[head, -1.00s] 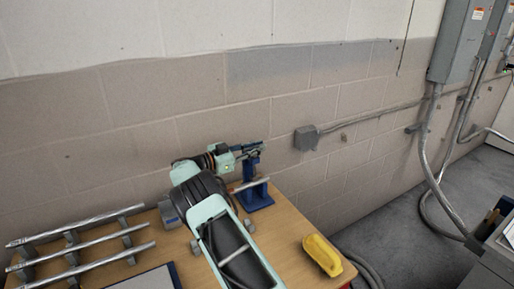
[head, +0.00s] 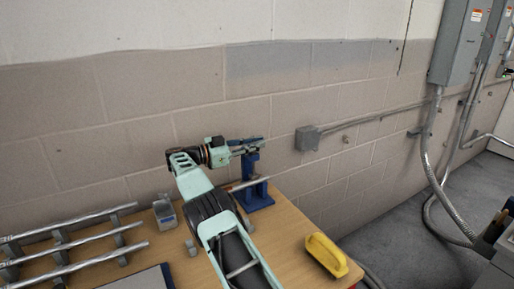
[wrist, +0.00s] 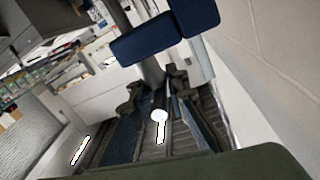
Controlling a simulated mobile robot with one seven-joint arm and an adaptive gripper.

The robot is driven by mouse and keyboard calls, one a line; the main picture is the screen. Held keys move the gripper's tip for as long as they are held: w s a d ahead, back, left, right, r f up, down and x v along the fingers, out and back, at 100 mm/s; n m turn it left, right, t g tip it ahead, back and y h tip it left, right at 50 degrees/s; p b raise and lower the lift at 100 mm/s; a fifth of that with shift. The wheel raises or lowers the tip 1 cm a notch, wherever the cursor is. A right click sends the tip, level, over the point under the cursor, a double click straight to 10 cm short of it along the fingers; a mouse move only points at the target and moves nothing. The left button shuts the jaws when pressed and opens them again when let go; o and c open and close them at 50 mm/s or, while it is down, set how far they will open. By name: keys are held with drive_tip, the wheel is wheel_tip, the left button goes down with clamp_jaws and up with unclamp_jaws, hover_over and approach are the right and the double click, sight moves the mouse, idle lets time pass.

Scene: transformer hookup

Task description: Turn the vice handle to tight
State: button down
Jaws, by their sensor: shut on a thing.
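The blue vice (head: 258,196) stands on the wooden table near the wall, and its blue jaws (wrist: 152,38) show at the top of the wrist view. My gripper (head: 258,147) is at the upper part of the vice, reaching in from the left. In the wrist view my dark fingers (wrist: 160,108) are shut on the vice handle, whose pale round end (wrist: 159,115) shows between them. The rest of the handle is mostly hidden by the fingers. A grey metal rod (head: 250,183) shows at the vice, lower down.
A yellow object (head: 326,255) lies at the table's right edge. A rack of metal pipes (head: 75,248) stands at the left, and a small grey box (head: 165,212) is beside my arm. The block wall (head: 150,130) is close behind the vice.

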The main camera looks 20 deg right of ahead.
drive_tip(key=shift+w+a+r, duration=0.1)
drive_tip(key=shift+w+r, duration=0.05)
drive_tip(key=shift+r, duration=0.1)
drive_tip(key=c, duration=2)
unclamp_jaws()
drive_tip(key=shift+f, duration=0.15)
wheel_tip(320, 180, up, 10)
drive_tip(key=shift+r, duration=0.1)
drive_tip(key=shift+c, duration=0.2)
